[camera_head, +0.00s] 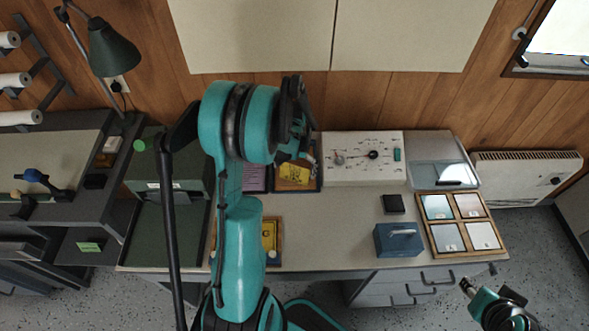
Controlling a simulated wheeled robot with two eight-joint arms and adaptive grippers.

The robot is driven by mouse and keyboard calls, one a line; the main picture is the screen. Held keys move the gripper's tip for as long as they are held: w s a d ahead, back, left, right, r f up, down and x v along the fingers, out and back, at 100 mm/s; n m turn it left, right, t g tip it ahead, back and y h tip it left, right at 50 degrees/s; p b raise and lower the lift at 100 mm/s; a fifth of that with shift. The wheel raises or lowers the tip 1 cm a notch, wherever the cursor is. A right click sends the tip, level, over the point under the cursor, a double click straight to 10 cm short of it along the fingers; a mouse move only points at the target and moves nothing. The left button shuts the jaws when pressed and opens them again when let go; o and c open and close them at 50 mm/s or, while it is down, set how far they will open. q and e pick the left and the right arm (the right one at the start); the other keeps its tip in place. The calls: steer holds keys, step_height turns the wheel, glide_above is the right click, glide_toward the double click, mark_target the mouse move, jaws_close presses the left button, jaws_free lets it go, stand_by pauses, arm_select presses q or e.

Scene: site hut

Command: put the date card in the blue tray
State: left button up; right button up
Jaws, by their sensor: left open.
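A yellow card (294,174), perhaps the date card, lies in a dark blue wood-rimmed tray (313,187) at the back of the desk. A second yellow card (268,233) lies in another wood-rimmed tray (279,262) nearer the front, partly hidden by my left arm. I cannot read which is the date card. My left gripper (294,155) is open, just above the back tray, with its fingers close to the yellow card there. My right gripper (467,287) is off the desk's front right; its jaws are too small to judge.
A white dial panel (362,158) stands right of the back tray. A blue box with a handle (398,240), a small black block (394,204) and a four-pane wooden frame (463,224) are on the right. A green lamp (112,46) stands left. The middle desktop is clear.

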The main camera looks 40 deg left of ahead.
mark_target(294, 171)
arm_select(q)
step_height(294, 171, up, 8)
steer(key=p, duration=0.3)
steer(key=shift+f, duration=0.2)
stand_by(0.4)
